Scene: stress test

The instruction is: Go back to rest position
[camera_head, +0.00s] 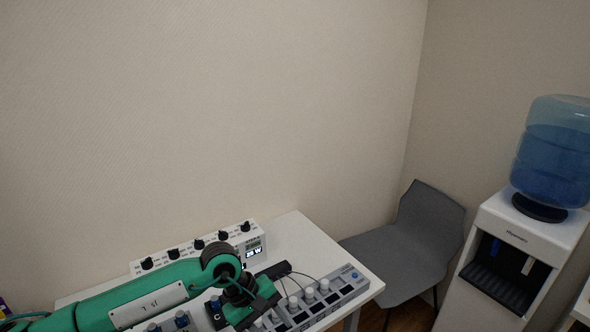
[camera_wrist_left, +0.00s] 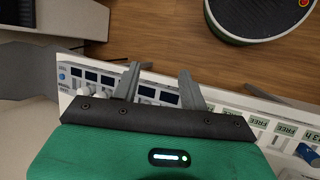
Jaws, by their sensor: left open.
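My left arm, green with a dark wrist, reaches in from the left over a white table in the head view. Its gripper (camera_head: 272,287) is over the panels on the table and partly hides them. In the left wrist view the two grey fingers of the left gripper (camera_wrist_left: 159,82) stand apart with nothing between them. A white panel with small dark displays (camera_wrist_left: 150,92) shows behind the fingers. I cannot tell whether the fingers touch it. My right gripper is in neither view.
The white table (camera_head: 292,229) holds a box with black knobs (camera_head: 190,248) and a panel with pale knobs (camera_head: 340,287). A grey chair (camera_head: 425,225) stands right of the table, then a water cooler (camera_head: 515,245) with a blue bottle. A bare wall is behind.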

